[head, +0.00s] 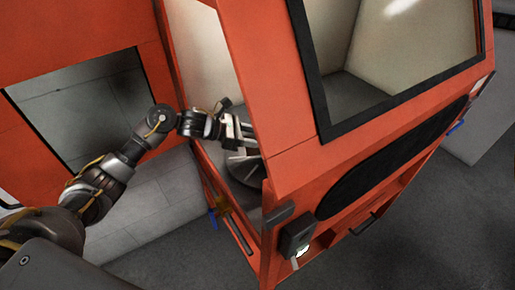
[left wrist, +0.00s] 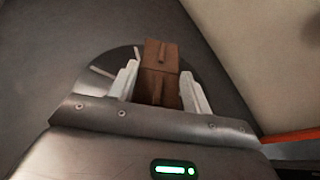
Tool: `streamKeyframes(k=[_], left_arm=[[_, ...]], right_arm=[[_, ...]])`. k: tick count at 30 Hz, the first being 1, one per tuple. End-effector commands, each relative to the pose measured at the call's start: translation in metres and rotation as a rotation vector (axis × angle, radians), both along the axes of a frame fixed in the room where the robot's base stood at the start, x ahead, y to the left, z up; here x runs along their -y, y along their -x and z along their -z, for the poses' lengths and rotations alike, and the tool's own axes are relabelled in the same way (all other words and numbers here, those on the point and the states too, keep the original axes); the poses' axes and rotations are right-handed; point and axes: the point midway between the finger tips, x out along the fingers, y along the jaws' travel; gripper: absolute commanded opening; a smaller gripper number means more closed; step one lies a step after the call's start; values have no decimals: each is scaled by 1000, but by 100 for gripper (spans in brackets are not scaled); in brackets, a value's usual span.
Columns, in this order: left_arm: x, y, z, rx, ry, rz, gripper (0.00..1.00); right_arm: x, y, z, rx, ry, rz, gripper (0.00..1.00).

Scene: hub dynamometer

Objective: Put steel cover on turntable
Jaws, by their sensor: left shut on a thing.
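My left gripper (head: 242,136) reaches into the open side of the orange cabinet. In the left wrist view its two pale fingers (left wrist: 159,72) are shut on a brown, box-like piece with a ridge, likely the steel cover (left wrist: 160,52). The dark round turntable (left wrist: 100,75) lies below and behind the held piece, with a pale line on it. In the head view the turntable (head: 246,172) shows partly beneath the fingers. I cannot tell whether the piece touches the turntable. The held piece is not clear in the head view. My right gripper is not in view.
The orange cabinet (head: 278,90) has a slanted front with a black-framed window (head: 325,110). Its side posts border the opening close to my left arm. A small dark box (head: 297,236) is fixed at the lower corner. An orange wall with a recess (head: 85,105) stands left.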

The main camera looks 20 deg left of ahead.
Motion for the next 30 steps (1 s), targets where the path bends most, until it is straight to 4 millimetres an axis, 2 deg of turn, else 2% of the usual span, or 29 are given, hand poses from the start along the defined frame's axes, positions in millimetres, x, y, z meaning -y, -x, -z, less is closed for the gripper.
streamKeyframes(k=[7, 9, 15, 28, 29, 30], left_arm=[[2, -5, 5, 3, 2, -1, 14], [5, -9, 13, 2, 4, 0, 14], [4, -8, 36, 0, 4, -1, 14], [4, -8, 41, 3, 2, 0, 14], [3, -8, 42, 1, 0, 0, 50], [3, -8, 41, 1, 0, 0, 55]], right_arm=[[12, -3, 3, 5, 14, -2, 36], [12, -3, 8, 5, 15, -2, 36], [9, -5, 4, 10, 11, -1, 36], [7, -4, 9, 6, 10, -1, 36], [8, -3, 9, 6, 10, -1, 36], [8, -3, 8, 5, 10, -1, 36]])
